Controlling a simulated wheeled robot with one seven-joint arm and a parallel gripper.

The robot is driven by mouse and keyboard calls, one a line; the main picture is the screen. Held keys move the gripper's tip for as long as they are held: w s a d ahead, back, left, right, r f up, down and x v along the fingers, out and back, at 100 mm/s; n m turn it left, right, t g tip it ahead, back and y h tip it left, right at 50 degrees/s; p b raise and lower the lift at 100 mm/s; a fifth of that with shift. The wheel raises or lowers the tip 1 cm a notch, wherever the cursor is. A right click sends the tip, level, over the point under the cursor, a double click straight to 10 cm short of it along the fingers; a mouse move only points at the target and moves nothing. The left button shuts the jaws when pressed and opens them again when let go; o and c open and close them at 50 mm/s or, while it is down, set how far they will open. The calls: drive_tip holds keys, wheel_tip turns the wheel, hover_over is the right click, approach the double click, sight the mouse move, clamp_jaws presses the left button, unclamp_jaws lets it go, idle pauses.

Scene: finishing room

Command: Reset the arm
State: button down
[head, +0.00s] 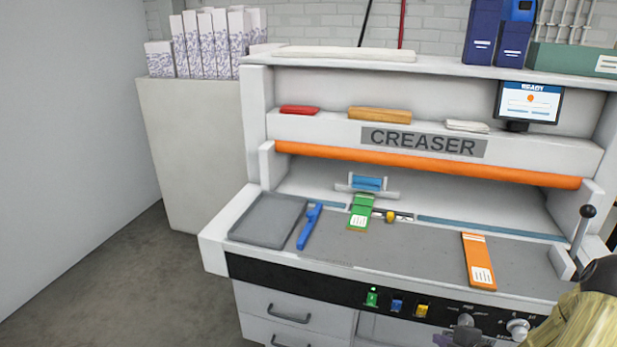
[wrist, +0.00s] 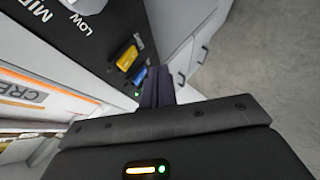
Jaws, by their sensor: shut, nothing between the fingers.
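My gripper (wrist: 158,86) shows in the wrist view as two dark fingers close together. It is shut with nothing between the fingers. It is in front of the creaser's black control panel (wrist: 95,45), close to the yellow switch (wrist: 127,58) and the blue switch (wrist: 140,75). In the head view, part of my arm (head: 585,325) shows at the lower right corner.
The creaser (head: 545,155) carries a grey tray (head: 268,217), a blue tool (head: 309,227), a green tagged piece (head: 361,211) and an orange tagged piece (head: 479,260). A lever (head: 583,228) stands at the right. Drawers (head: 290,312) are below. Floor at left is clear.

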drive_tip(key=a+r+m+g+h+p, duration=0.2)
drive_tip(key=a+r+m, duration=0.2)
drive_tip(key=r, duration=0.3)
drive_tip(key=a+r+m+g+h+p, duration=0.25)
drive_tip(key=a+r+m, duration=0.2)
drive_tip(key=r, duration=0.25)
drive_tip(key=s+a+r+m+g+p, duration=0.2)
drive_tip(key=s+a+r+m+g, duration=0.1)
drive_tip(key=s+a+r+m, duration=0.6)
drive_tip(key=s+a+r, duration=0.1)
drive_tip(key=s+a, duration=0.2)
drive_tip(key=s, duration=0.1)
drive_tip(key=shift+r, duration=0.2)
drive_tip(key=shift+w+m, duration=0.1)
drive_tip(key=shift+m, duration=0.15)
